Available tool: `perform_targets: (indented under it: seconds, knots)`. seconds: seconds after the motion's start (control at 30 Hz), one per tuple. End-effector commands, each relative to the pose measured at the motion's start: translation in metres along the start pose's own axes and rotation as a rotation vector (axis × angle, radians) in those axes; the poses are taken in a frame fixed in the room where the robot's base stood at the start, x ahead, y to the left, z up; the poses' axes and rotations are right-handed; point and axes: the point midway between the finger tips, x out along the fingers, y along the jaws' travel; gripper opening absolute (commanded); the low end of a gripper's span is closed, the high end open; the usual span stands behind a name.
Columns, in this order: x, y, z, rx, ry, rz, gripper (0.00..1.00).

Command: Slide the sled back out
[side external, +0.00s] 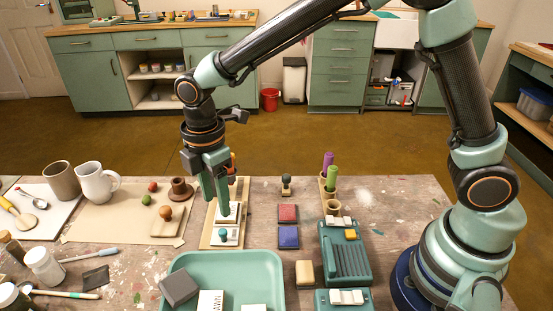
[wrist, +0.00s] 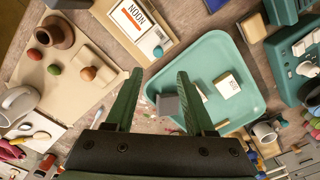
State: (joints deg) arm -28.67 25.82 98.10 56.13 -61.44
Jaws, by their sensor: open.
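The sled (side external: 231,241) is a small pale plate with a teal knob (side external: 223,232), at the near end of a long wooden track board (side external: 209,238). In the wrist view, the teal knob (wrist: 158,51) shows just beyond the fingertips, roughly between them. A white card (wrist: 133,18) reading NOON lies farther along the same board. My gripper (side external: 225,213) points down over the track, its fingers hiding part of the board. In the wrist view, my gripper (wrist: 160,75) is open, with nothing between its fingers.
A teal tray (side external: 180,263) with a dark block and cards stands close in front of the track. Red (side external: 288,212) and blue (side external: 289,237) pads lie to its right.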

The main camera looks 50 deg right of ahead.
Motion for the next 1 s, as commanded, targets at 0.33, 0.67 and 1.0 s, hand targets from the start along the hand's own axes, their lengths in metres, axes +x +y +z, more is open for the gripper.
perform_targets:
  seconds: [0.33, 0.67, 1.0]
  knots:
    - [-0.032, 0.000, 0.000, -0.001, 0.000, 0.000, 0.54]
    - [-0.033, 0.000, 0.001, 0.007, 0.001, 0.002, 0.54]
    - [-0.087, -0.010, 0.069, 0.423, 0.076, 0.118, 0.54]
